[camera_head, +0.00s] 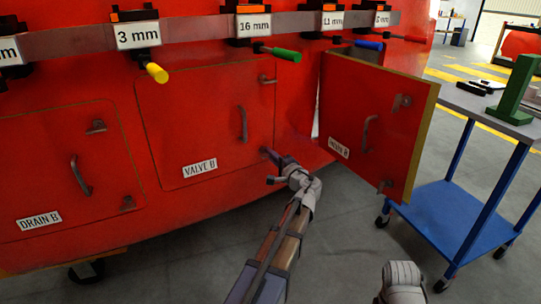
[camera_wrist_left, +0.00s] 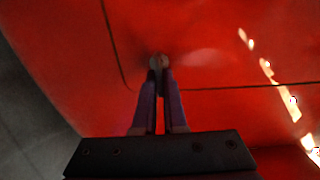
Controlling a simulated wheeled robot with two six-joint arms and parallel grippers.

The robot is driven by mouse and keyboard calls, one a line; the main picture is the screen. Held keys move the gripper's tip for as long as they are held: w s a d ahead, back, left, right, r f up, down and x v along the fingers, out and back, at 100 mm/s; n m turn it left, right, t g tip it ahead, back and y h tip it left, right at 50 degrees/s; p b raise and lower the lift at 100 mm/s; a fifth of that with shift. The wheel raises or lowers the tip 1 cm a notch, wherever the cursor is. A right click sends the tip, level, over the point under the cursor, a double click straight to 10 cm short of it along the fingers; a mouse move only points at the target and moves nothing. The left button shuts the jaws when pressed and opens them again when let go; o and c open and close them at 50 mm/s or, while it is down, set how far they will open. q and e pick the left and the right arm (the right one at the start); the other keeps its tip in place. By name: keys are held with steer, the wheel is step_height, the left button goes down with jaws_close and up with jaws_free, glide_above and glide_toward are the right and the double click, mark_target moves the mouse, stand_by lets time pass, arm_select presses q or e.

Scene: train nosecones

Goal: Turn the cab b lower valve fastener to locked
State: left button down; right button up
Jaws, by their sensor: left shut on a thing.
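The VALVE B hatch (camera_head: 205,125) is a closed red panel with a handle (camera_head: 243,124) and a label. Its lower fastener is at the lower right corner of the hatch, mostly hidden by my fingers in the head view. My left gripper (camera_head: 279,164) reaches up to that corner from below. In the left wrist view, its two purple fingers (camera_wrist_left: 159,75) close together on the small dark lower fastener (camera_wrist_left: 158,60) beside the panel seam. The fastener's exact turn cannot be told. The upper fastener (camera_head: 267,79) shows at the hatch's upper right.
An open red door (camera_head: 370,125) stands out to the right of the hatch. A blue cart (camera_head: 470,218) is farther right. Tools with coloured handles, such as a green one (camera_head: 286,54), hang on a rack (camera_head: 190,37) above. The closed DRAIN B hatch (camera_head: 60,160) is at left.

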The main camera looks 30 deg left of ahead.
stand_by(0.4)
arm_select(q)
steer(key=c, duration=1)
jaws_free()
steer(key=shift+d, duration=0.1)
steer(key=v, duration=0.7)
steer(key=shift+s+d, duration=0.2)
steer(key=shift+d, duration=0.05)
